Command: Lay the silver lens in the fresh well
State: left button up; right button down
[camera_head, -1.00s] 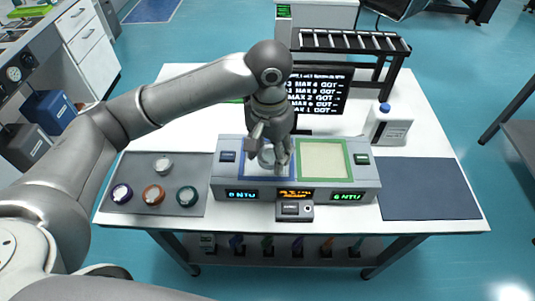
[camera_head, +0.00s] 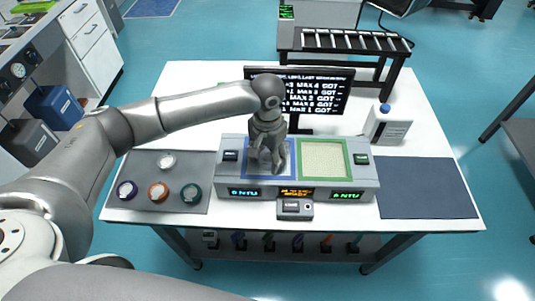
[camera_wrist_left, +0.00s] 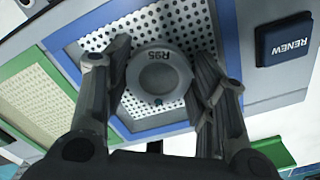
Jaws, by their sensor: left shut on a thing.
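My left gripper (camera_head: 268,166) is over the blue-framed well (camera_head: 246,172), shut on a round grey-silver lens. In the left wrist view the lens (camera_wrist_left: 158,76) sits between the two fingers (camera_wrist_left: 160,88), marked "R95", over the white perforated pad. I cannot tell whether it touches the pad. The green-framed well (camera_head: 323,160) to the right holds a yellowish pad; it also shows at the left of the left wrist view (camera_wrist_left: 35,100). The left display reads 0 NTU, the right one 6 NTU. My right gripper is not in view.
A grey mat (camera_head: 150,176) at left holds a pale disc (camera_head: 167,160) and purple, orange and green-ringed discs. A monitor (camera_head: 318,95), a rack (camera_head: 350,42) and a white bottle (camera_head: 389,125) stand behind. A dark mat (camera_head: 425,188) at right is empty.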

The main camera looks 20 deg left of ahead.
aim_at(268, 158)
pick_arm(q)
jog(key=o, duration=1)
jog(key=shift+f, duration=0.1)
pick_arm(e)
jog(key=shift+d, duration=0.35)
pick_arm(q)
jog(key=shift+o, duration=0.2)
notch_tip(268, 158, up, 12)
jog(key=b, duration=0.2)
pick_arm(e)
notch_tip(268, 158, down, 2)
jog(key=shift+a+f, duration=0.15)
